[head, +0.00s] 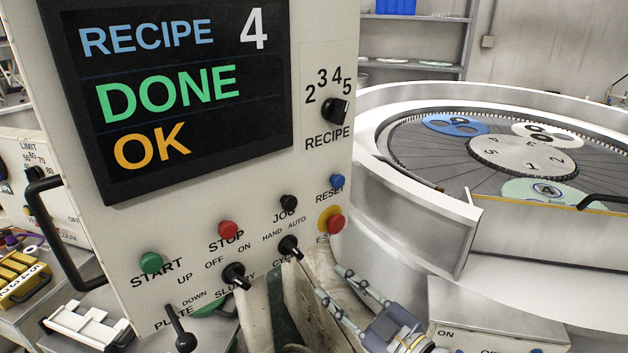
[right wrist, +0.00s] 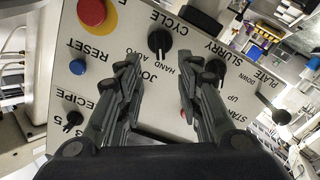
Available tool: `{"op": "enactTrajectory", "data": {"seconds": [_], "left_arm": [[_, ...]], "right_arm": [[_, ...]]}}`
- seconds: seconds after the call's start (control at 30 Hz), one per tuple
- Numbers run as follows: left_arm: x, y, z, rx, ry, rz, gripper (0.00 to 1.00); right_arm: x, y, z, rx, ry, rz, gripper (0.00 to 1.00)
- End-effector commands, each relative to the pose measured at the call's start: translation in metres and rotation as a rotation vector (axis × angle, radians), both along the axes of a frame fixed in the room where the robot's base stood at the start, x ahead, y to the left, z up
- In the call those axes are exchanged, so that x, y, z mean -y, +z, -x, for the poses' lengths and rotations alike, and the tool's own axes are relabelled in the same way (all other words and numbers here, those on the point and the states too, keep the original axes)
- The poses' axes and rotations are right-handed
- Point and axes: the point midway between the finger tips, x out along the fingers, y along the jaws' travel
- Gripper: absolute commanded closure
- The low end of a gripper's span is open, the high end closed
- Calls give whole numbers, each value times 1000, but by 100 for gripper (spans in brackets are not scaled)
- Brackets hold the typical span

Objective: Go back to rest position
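My right gripper (head: 322,272) is in front of the lower right part of the control panel (head: 185,225), below the CYCLE knob (head: 289,246) and the red emergency stop button (head: 334,223). In the right wrist view the right gripper (right wrist: 162,84) has its two fingers apart with nothing held between them. The panel face with its CYCLE knob (right wrist: 160,41) lies beyond the fingertips. Whether the fingers touch the panel cannot be told. My left gripper is not in view.
The panel screen (head: 180,90) reads RECIPE 4, DONE, OK. The round lapping machine (head: 480,240) with plates and rings stands at the right. A black handle (head: 60,235) juts from the panel's left side. A white rack (head: 85,325) and yellow blocks (head: 22,275) are at the lower left.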

Motion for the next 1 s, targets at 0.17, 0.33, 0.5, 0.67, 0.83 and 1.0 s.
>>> {"op": "enactTrajectory", "data": {"seconds": [0.17,0.33,0.5,0.67,0.83,1.0], "left_arm": [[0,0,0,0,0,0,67],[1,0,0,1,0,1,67],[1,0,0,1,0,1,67],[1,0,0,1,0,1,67],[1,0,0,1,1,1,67],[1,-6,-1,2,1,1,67]], "right_arm": [[13,-37,9,-172,-119,-7,67],[48,-101,43,-481,-322,3,67],[86,-160,104,-798,-506,27,67],[111,-196,165,-1041,-631,48,67],[129,-218,231,-1266,-739,70,67],[132,-262,237,-1332,-762,90,67]]}}
